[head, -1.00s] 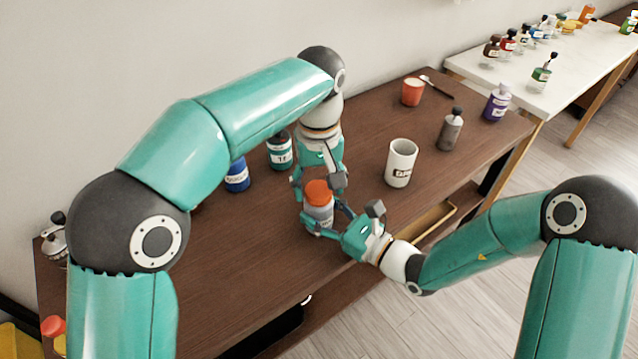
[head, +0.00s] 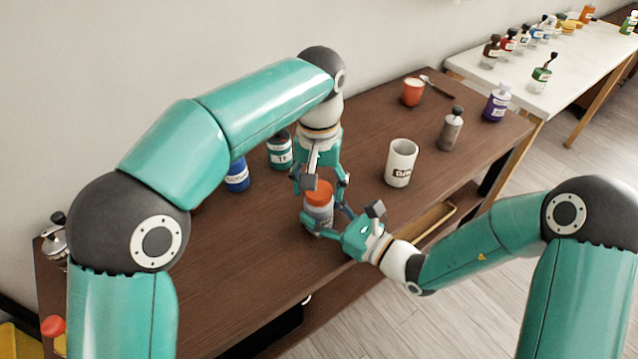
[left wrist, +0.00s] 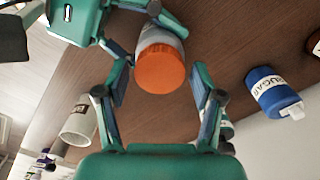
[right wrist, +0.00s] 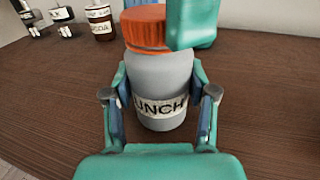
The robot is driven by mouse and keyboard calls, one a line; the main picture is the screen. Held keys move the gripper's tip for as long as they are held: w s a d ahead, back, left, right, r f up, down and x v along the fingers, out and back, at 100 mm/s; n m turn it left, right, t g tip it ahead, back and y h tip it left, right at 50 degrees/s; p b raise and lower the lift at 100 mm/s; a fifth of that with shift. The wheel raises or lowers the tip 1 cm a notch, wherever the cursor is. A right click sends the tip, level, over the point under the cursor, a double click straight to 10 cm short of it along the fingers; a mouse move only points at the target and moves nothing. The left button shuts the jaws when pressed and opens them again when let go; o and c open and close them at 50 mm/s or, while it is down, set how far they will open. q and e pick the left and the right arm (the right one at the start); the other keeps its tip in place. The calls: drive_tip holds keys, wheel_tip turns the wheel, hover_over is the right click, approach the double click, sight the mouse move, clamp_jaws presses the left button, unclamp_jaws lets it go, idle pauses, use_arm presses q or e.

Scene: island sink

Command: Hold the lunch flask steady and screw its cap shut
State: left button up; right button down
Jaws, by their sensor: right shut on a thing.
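The lunch flask (head: 318,216) is grey with a white label reading LUNCH and stands upright on the brown table. Its orange cap (head: 319,191) sits on top and looks level in the right wrist view (right wrist: 145,27). My right gripper (head: 330,217) is shut on the flask body from the front right, one finger on each side in the right wrist view (right wrist: 160,95). My left gripper (head: 326,181) is above the cap, pointing down. In the left wrist view (left wrist: 160,82) its fingers are open on either side of the cap, with gaps. The cap's threads are hidden.
A white mug (head: 400,163), a grey bottle (head: 451,130) and an orange cup (head: 412,93) stand to the right. A blue sugar jar (head: 237,175) and a dark green jar (head: 280,151) stand behind left. The table's front left (head: 235,265) is clear.

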use_arm(q)
drive_tip(key=shift+o, duration=0.4)
drive_tip(key=shift+r, duration=3.7)
use_arm(e)
drive_tip(key=shift+c, duration=1.3)
unclamp_jaws()
drive_tip(key=shift+d, duration=0.1)
